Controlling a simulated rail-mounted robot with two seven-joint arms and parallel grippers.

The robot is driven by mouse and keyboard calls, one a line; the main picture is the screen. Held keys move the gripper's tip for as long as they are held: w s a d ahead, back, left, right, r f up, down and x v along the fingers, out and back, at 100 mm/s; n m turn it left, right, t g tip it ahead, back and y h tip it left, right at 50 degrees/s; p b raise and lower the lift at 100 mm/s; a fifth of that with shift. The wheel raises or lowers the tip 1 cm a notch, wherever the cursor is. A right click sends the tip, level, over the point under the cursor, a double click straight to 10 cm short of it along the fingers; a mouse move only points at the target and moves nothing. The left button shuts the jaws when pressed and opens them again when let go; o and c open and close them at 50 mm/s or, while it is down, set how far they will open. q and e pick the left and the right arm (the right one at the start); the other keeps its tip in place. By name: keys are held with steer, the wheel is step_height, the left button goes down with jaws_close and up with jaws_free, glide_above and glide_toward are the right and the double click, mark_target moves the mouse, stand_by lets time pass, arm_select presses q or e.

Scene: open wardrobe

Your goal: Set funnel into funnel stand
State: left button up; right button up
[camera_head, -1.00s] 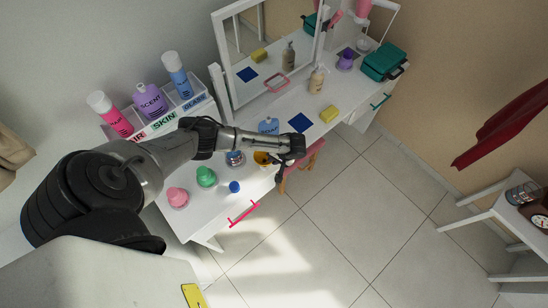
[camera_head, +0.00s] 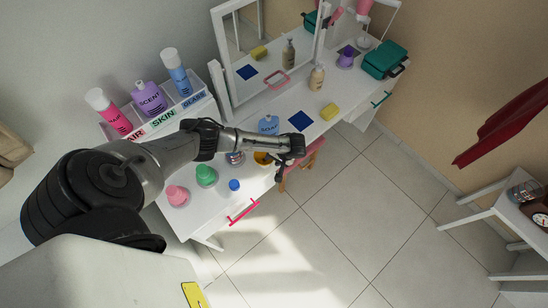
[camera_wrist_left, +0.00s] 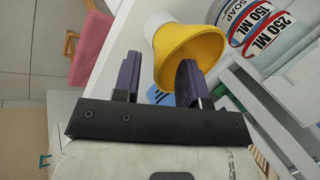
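A yellow, open-mouthed conical piece (camera_wrist_left: 188,50), which looks like the funnel, lies beyond my fingers in the left wrist view. A white part (camera_wrist_left: 158,24) adjoins it; I cannot tell whether that is the stand. The yellow piece also shows in the head view (camera_head: 263,159), partly hidden by my arm. My left gripper (camera_head: 294,146) is over the desk's front edge. Its two fingers stand apart in the left wrist view (camera_wrist_left: 158,76), with nothing gripped between them. The right finger overlaps the yellow rim in the picture; contact cannot be told. My right gripper is not in view.
A pink stool (camera_head: 311,155) stands near the gripper.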

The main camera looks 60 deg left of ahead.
arm_select(q)
steer(key=p+v, duration=0.1)
steer(key=v, duration=1.2)
steer(key=shift+r, duration=0.4)
steer(key=shift+w+d, duration=0.1)
